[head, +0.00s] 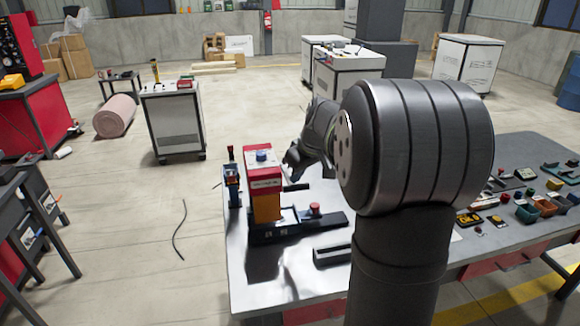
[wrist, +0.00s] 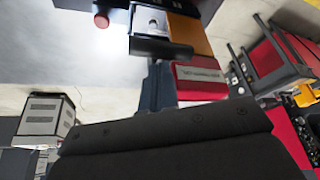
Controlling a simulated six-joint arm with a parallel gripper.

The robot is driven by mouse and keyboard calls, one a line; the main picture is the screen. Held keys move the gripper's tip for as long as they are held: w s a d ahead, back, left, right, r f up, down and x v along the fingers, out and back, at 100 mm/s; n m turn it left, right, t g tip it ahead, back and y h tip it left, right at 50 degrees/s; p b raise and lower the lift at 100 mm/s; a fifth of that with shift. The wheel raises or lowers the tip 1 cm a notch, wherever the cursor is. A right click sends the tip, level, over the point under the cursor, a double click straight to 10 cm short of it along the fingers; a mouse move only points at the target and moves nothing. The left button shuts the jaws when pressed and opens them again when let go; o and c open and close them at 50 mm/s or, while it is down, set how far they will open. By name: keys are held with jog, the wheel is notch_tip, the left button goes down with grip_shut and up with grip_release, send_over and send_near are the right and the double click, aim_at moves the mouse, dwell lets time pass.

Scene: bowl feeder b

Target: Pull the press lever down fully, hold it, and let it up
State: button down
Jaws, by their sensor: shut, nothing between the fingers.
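The press (head: 264,178) stands on the table, with a red upper body, an orange front and a dark base. It also shows in the wrist view (wrist: 200,82), tilted. A thin upright handle with a dark top (head: 231,155) stands at its left, above a blue part; I cannot tell whether this is the press lever. My gripper (head: 293,168) is shut and empty, just right of the press's upper body in the head view. I cannot tell whether it touches anything. A broad dark shape fills the lower wrist view and hides much there.
A red button (head: 315,208) sits on the base right of the press. A dark block (head: 332,254) lies on the table (head: 292,268) in front. Bins and small parts (head: 528,212) cover the table's right side. A white cabinet (head: 172,118) stands beyond on the floor.

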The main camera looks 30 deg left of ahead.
notch_tip(320, 180, up, 8)
jog(key=shift+a, duration=0.15)
dwell(0.6)
jog(key=shift+w, duration=0.1)
dwell(0.4)
jog(key=shift+f, duration=1.65)
jog(key=c, duration=2.1)
grip_release()
